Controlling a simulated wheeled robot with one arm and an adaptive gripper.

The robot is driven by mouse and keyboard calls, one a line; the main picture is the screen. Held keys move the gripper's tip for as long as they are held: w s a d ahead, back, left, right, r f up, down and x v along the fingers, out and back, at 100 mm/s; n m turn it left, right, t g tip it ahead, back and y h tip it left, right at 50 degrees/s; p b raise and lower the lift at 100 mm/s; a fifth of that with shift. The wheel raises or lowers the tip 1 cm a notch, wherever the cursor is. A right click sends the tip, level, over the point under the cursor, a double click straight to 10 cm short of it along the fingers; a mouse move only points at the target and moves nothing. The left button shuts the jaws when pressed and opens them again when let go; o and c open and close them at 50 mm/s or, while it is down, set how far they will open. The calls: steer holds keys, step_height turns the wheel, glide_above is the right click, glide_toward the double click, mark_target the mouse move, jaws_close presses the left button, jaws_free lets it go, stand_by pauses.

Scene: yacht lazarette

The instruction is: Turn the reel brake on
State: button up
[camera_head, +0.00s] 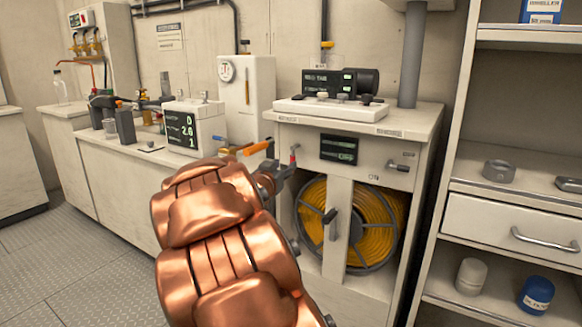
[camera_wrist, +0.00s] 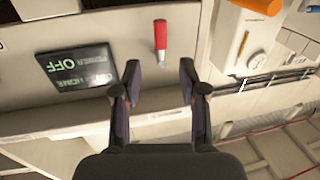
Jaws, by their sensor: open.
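A red-handled lever (camera_head: 294,155) sits on the front panel of the reel cabinet (camera_head: 290,133), left of a small dark display (camera_head: 339,150). In the wrist view the picture is upside down; the red lever (camera_wrist: 160,38) lies beyond and between my fingertips, apparently untouched. The display (camera_wrist: 75,68) there reads OFF. My gripper (camera_wrist: 160,76) is open and empty. In the head view my gripper (camera_head: 280,172) is close to the lever, partly hidden by my arm. A reel of yellow hose (camera_head: 378,222) is inside the cabinet below. No brake label is legible.
A grey handle (camera_head: 398,166) is at the panel's right. A cabinet door post with a dark handle (camera_head: 332,217) stands before the reel. An orange-tipped lever (camera_head: 252,148) is just left of my gripper. Shelves (camera_head: 515,190) stand at right; open floor (camera_head: 60,270) is at left.

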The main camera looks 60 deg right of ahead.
mark_target(292, 158)
steer(key=shift+b+x, duration=0.95)
steer(key=shift+x, duration=2.6)
steer(key=shift+w, duration=0.1)
jaws_close()
